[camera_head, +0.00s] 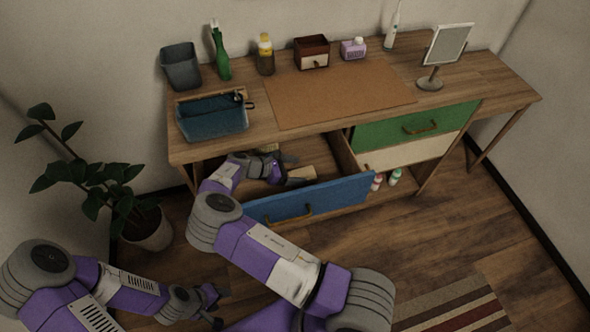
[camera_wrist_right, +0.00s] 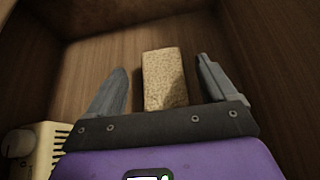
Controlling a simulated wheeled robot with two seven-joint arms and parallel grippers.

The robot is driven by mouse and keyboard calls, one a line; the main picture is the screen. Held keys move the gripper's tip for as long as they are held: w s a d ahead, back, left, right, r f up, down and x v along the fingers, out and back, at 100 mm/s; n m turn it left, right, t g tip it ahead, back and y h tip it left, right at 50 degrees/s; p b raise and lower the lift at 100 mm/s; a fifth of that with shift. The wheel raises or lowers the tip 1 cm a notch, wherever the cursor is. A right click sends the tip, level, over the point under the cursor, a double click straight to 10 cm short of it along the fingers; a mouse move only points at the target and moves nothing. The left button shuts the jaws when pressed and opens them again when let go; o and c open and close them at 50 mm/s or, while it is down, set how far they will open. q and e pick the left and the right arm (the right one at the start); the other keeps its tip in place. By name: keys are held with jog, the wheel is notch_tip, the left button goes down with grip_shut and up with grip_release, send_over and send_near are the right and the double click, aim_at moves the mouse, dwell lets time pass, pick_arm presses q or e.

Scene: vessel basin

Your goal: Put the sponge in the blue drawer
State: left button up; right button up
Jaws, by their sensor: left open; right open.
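The blue drawer (camera_head: 340,193) is pulled open below the desk top. The tan sponge (camera_wrist_right: 165,78) lies on the drawer's wooden floor in the right wrist view, and in the head view it shows as a pale block (camera_head: 302,173) inside the drawer. My right gripper (camera_head: 283,168) reaches down into the drawer and is open. In the wrist view its two fingers (camera_wrist_right: 160,90) stand on either side of the sponge, with a gap on each side. My left gripper (camera_head: 217,304) is open and empty, low over the floor at the left.
A cream object with a knob (camera_wrist_right: 38,152) lies left of my right gripper. The green drawer (camera_head: 415,127) is shut. A potted plant (camera_head: 147,232) stands left.

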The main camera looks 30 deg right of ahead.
jog(key=shift+r, duration=0.25)
jog(key=p+v, duration=0.2)
jog(key=v, duration=1)
jog(key=shift+r+p, duration=0.3)
jog(key=shift+p, duration=0.1)
